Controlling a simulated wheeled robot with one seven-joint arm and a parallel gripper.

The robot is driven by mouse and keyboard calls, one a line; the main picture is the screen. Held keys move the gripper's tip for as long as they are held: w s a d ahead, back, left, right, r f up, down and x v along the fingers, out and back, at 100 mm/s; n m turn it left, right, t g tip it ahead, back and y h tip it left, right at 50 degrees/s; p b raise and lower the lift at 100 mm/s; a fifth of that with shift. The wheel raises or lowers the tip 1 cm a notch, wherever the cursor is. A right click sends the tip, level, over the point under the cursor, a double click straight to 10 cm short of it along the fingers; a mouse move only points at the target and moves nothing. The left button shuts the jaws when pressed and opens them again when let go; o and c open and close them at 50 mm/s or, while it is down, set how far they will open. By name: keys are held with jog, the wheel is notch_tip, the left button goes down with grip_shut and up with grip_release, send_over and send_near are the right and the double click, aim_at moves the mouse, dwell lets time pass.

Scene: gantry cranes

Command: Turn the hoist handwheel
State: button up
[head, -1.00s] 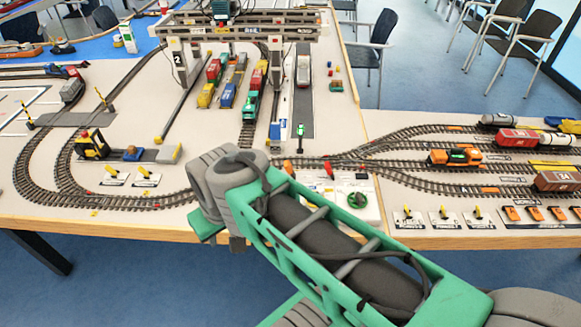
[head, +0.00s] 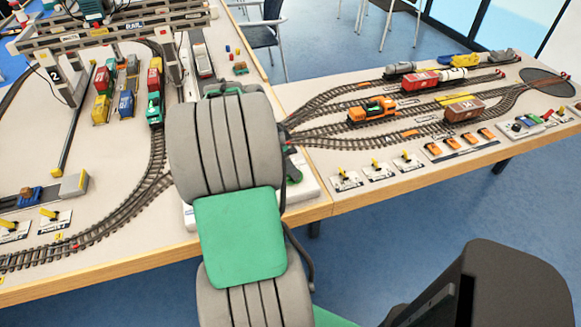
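The gantry crane (head: 120,37) stands over the tracks at the upper left, with a black "2" plate on its near leg. The white control panel (head: 303,188) lies near the table's front edge, mostly covered by my arm. Its green handwheel is hidden behind my arm now; I cannot see it. My grey and green arm reaches forward over the panel in the middle of the view. My gripper's fingers are hidden behind the arm, so I cannot see what they touch or hold.
Railway wagons (head: 127,90) stand under the crane. An orange locomotive (head: 371,110) and a brown wagon (head: 464,109) stand on the right tracks. Small yellow levers (head: 375,169) line the front edge at the right. Blue floor (head: 420,215) is open in front of the table.

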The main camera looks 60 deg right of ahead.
jog(key=x, duration=0.3)
jog(key=shift+d+f, duration=0.15)
jog(key=shift+f, duration=0.15)
jog(key=c, duration=1.4)
